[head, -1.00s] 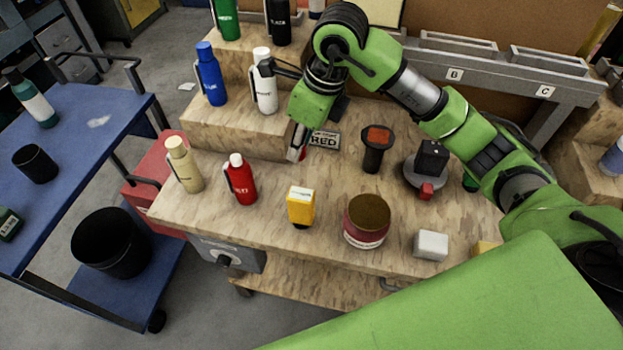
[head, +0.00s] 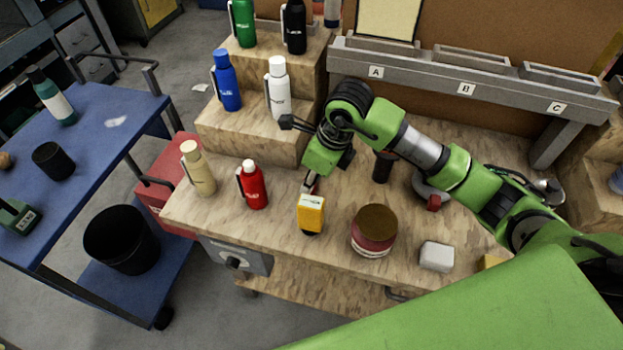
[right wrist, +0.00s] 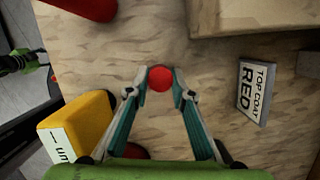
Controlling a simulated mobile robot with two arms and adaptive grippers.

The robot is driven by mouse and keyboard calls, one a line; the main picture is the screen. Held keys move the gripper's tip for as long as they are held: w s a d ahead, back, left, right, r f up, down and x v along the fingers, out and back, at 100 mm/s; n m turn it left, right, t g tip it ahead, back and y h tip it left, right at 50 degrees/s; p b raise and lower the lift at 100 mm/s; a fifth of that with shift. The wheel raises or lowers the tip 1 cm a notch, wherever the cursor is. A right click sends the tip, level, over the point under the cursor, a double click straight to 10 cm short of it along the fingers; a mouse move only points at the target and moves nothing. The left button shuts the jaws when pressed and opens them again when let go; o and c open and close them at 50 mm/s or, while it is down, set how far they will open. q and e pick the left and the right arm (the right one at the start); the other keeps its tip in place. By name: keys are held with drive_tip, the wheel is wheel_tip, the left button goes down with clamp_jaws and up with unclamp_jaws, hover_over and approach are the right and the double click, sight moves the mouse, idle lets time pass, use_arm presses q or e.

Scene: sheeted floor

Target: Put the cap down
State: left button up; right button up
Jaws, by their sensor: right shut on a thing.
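A small round red cap (right wrist: 160,78) sits between the fingertips of my right gripper (right wrist: 161,88) in the right wrist view. The gripper is shut on it, over the wooden workbench top (right wrist: 120,50). I cannot tell whether the cap touches the wood. In the head view my right gripper (head: 311,184) points down just behind the yellow object (head: 311,214) and to the right of the red bottle (head: 253,187). The cap is mostly hidden there by the fingers. My left gripper is not in view.
A sign reading "TOP COAT RED" (right wrist: 255,91) lies beside the gripper. A dark-topped red tin (head: 373,232) and a pale block (head: 436,256) stand to the right. A cream bottle (head: 198,170) stands left; a raised wooden step (head: 250,132) is behind. Bare wood surrounds the cap.

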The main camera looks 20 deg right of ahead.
drive_tip(key=o, duration=0.3)
drive_tip(key=shift+f, duration=0.2)
drive_tip(key=o, duration=0.4)
drive_tip(key=shift+o, duration=0.2)
drive_tip(key=shift+r, duration=0.15)
drive_tip(key=shift+r+p, duration=0.2)
drive_tip(key=shift+p, duration=0.1)
drive_tip(key=b+v, duration=0.1)
drive_tip(key=v, duration=1.1)
drive_tip(key=shift+b, duration=0.35)
drive_tip(key=shift+f, duration=0.1)
